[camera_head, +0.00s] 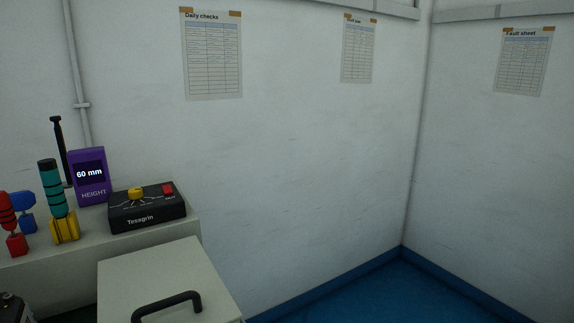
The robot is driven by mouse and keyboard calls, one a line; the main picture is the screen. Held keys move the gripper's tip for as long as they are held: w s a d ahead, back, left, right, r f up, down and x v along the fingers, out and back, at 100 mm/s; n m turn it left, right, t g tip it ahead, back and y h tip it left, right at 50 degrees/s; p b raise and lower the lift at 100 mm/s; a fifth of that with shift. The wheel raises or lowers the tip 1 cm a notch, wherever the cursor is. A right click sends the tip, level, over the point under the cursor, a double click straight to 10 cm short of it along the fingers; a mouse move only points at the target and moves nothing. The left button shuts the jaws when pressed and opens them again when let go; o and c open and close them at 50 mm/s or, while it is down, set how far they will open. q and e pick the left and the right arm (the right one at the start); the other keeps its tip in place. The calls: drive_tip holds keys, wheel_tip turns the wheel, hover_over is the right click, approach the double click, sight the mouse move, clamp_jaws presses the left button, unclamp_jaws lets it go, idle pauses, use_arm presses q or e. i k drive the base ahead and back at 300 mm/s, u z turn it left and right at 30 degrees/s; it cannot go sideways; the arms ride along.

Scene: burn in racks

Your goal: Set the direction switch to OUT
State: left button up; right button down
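No switch marked OUT can be read in the head view. A black control box (148,213) lettered "Texagrin" sits on the grey bench top at the left. It has a yellow knob (135,194) with pale lines fanning out around it, and a red button (168,188) at its back right. The small markings are too small to read, so I cannot tell whether this knob is the direction switch.
A purple display (90,177) reads "60 mm HEIGHT". Left of it stand a teal-and-black cylinder in a yellow base (65,228) and red and blue items. A grey cabinet (150,270) with a black handle (166,304) is in front. Blue floor (400,295) is clear at right.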

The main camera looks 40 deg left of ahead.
sight(167, 189)
drive_tip(key=i, duration=1.9)
drive_tip(key=u, duration=1)
drive_tip(key=i, duration=0.55)
drive_tip(key=u, duration=4.05)
drive_tip(key=i, duration=0.5)
drive_tip(key=z, duration=0.1)
